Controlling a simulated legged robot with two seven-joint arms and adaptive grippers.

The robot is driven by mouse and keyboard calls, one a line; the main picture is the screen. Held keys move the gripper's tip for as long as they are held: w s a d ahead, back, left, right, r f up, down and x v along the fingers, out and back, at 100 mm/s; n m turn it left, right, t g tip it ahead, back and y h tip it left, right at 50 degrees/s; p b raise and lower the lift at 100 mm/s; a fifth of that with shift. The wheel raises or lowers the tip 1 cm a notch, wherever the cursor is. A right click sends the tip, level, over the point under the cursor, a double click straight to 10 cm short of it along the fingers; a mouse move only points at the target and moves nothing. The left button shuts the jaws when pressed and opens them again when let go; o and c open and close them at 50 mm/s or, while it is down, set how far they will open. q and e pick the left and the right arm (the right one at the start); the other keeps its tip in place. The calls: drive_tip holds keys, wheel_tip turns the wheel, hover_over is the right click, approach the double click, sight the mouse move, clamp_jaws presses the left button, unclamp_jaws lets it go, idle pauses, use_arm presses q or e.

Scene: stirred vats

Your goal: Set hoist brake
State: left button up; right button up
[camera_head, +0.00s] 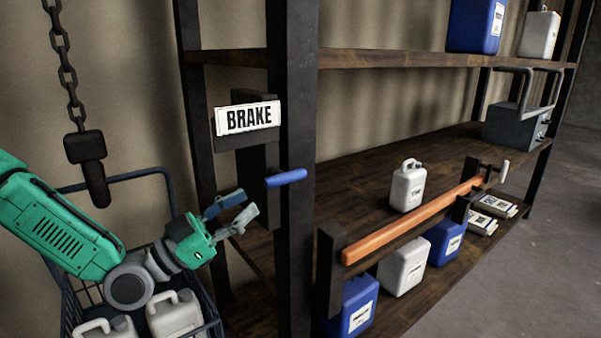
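The hoist brake is marked by a white sign reading BRAKE (248,117) on a dark bracket at the shelf post. A blue handle (286,178) sticks out below the sign, beside the post. My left gripper (238,208) is just left of and a little below the blue handle, with its fingers apart and nothing between them. It appears clear of the handle. My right gripper is not in view. A chain (62,50) with a dark hook block (86,160) hangs at the left.
A dark cart (165,180) with white jugs (175,314) stands under my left arm. The wooden shelf (350,170) holds a white jug (408,187) and a grey case (516,122). Open floor (520,270) lies at the right.

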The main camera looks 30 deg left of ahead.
sight(300, 169)
use_arm(q)
drive_tip(key=x, duration=1)
drive_tip(key=shift+w+d+b, duration=0.15)
drive_tip(key=shift+d+b, duration=0.25)
drive_tip(key=shift+d, duration=0.15)
drive_tip(key=shift+w+r, duration=0.2)
drive_tip(key=shift+w, duration=0.2)
drive_tip(key=shift+a, duration=0.2)
drive_tip(key=shift+d+r, duration=0.1)
drive_tip(key=shift+d, duration=0.15)
clamp_jaws()
